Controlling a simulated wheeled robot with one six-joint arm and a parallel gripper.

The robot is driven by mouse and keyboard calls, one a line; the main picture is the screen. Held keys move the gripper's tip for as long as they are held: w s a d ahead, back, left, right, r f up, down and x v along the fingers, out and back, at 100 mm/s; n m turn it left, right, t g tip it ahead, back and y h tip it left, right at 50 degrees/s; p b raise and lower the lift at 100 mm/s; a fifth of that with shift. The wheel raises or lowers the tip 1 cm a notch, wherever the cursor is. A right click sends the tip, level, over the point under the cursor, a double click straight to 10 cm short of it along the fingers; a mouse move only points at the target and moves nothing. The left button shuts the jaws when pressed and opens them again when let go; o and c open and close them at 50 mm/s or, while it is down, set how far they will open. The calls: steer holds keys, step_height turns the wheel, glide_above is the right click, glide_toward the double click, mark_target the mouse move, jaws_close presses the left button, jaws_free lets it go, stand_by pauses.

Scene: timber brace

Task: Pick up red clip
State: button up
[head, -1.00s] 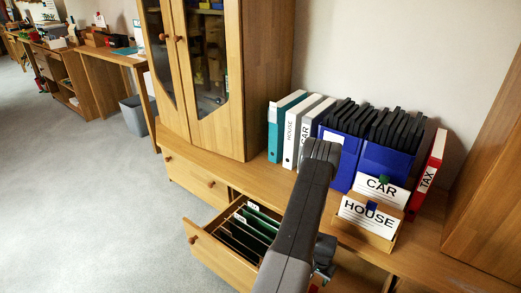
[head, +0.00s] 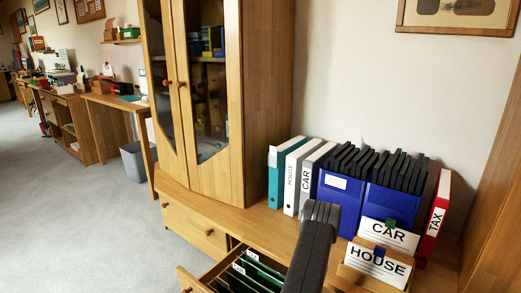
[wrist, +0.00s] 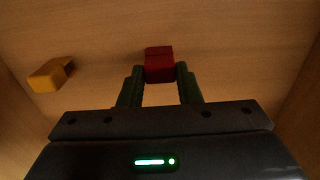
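The red clip (wrist: 160,64) is a small dark-red block in the upper middle of the wrist view. My gripper (wrist: 160,76) has its two dark green fingertips against the left and right sides of the clip, with no clear gap on either side. The clip's far part sticks out beyond the fingertips. Whether the clip touches the wooden surface (wrist: 225,55) behind it is not clear. The head view does not show the red clip or my fingertips.
A yellow clip (wrist: 50,74) lies on the wooden surface left of my gripper. Wooden side walls bound this space. In the head view, an open drawer (head: 190,281) with hanging files, binders (head: 290,175), blue boxes (head: 338,200) and card holders (head: 372,277) stand near my arm.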

steer(key=c, duration=0.6)
steer(key=shift+o, duration=0.2)
steer(key=shift+r, duration=0.1)
steer(key=shift+r, duration=0.1)
steer(key=shift+r+p, duration=0.7)
steer(key=shift+r, duration=0.45)
steer(key=shift+r, duration=0.3)
step_height(320, 180, up, 8)
steer(key=p, duration=0.4)
steer(key=shift+f, duration=0.15)
